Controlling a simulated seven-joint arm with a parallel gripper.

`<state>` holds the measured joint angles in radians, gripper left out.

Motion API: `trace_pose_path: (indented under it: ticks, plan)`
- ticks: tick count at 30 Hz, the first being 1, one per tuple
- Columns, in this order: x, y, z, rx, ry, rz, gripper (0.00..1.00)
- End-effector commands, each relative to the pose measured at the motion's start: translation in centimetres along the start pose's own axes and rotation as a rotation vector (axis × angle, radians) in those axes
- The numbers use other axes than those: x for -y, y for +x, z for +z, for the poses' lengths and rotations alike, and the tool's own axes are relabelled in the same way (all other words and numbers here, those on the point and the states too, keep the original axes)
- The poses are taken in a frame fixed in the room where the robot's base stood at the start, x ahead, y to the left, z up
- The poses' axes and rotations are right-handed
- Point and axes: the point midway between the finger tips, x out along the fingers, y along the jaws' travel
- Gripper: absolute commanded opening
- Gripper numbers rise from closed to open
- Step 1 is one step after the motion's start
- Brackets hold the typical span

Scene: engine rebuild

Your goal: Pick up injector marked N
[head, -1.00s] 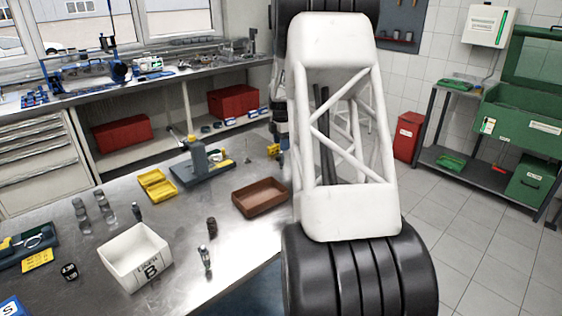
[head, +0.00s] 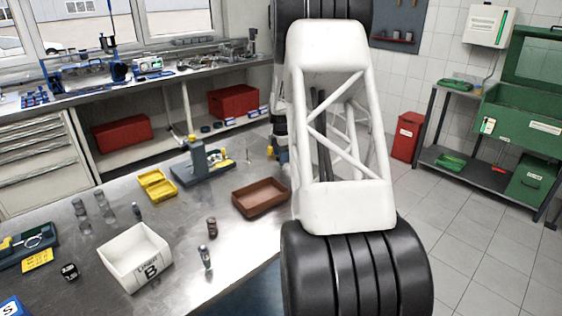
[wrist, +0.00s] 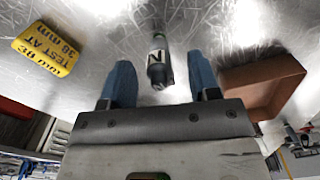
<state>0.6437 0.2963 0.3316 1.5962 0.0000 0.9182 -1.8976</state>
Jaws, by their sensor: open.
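The injector marked N (wrist: 157,48) shows in the wrist view as a dark, narrow cylinder with a pale label; the letter N faces my camera. My gripper (wrist: 160,72) is open, with one blue finger on each side of the injector. Clear gaps show between the injector and both fingers, so it is not held. I cannot tell how far the fingertips are above the bench. In the head view my own arm hides most of my gripper.
A brown tray (wrist: 237,76) lies close to the right finger in the wrist view. In the head view, a white bin (head: 121,268), a yellow box (head: 155,188) and a press stand (head: 201,172) stand on the metal bench.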

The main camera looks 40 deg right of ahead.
Motion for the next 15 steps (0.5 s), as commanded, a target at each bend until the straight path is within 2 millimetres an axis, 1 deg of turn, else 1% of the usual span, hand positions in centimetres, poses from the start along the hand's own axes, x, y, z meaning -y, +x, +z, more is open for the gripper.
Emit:
trace_pose_path:
  ticks: [3, 6, 15]
  plan:
    - [0.0, 1.4, 0.0, 0.000, 0.000, 0.000, 0.56]
    - [0.0, 2.1, 0.0, 0.000, 0.000, -0.001, 0.56]
    - [0.0, 2.5, 0.0, 0.000, 0.000, 0.001, 0.56]
